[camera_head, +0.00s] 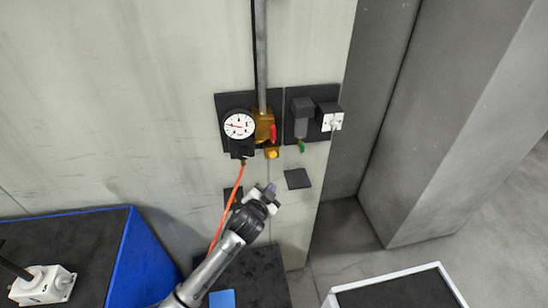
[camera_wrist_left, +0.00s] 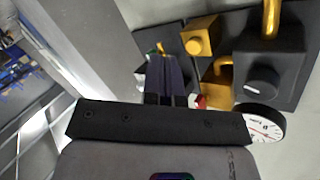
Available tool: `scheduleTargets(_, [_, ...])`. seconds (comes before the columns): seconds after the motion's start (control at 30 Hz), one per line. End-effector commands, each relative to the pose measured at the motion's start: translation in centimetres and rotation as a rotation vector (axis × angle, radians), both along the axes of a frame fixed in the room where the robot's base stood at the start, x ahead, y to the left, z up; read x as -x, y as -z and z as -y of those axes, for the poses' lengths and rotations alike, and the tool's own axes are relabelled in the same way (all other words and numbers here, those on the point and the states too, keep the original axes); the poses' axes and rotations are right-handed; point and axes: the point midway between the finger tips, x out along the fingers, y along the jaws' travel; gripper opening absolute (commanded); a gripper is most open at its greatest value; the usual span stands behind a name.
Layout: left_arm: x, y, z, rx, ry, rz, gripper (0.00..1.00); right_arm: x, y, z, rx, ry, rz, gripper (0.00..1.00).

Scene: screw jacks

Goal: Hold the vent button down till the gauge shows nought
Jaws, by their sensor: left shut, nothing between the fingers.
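The vent button appears to be the yellow knob (camera_head: 272,154) on a small brass block below the brass valve (camera_head: 263,126) on the wall. The block's yellow face also shows in the left wrist view (camera_wrist_left: 199,42). The round white gauge (camera_head: 239,125) sits left of the valve; its needle lies roughly sideways, but its figures are too small to read. The gauge is partly visible in the left wrist view (camera_wrist_left: 264,126). My left gripper (camera_head: 271,188) is shut and empty, below the button in the head view and apart from it. Its dark fingers (camera_wrist_left: 166,78) show beside the block. My right gripper is out of view.
A red lever (camera_head: 273,132) is on the valve. A dark unit with a green tip (camera_head: 301,146) and a white-faced switch box (camera_head: 331,121) are to the right. An orange hose (camera_head: 227,210) hangs from the gauge, passing behind my left arm. A blue-edged bench (camera_head: 128,215) stands left.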

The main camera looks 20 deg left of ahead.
Motion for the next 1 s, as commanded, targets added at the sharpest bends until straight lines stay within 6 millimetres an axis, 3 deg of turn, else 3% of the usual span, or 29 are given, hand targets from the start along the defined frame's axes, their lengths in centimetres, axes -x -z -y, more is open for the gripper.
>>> scheduleTargets(0.13, [-0.8, -0.2, 0.8, -0.019, 0.084, 0.127, 0.0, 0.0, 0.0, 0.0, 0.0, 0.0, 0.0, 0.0])
scheduleTargets(0.4, [-0.5, -3.1, 2.7, -0.017, 0.204, 0.316, 0.0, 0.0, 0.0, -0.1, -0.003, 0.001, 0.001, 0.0])
scheduleTargets(1.0, [-0.3, -3.9, 3.1, -0.014, 0.234, 0.364, 0.0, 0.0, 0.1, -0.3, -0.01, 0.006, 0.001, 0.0])
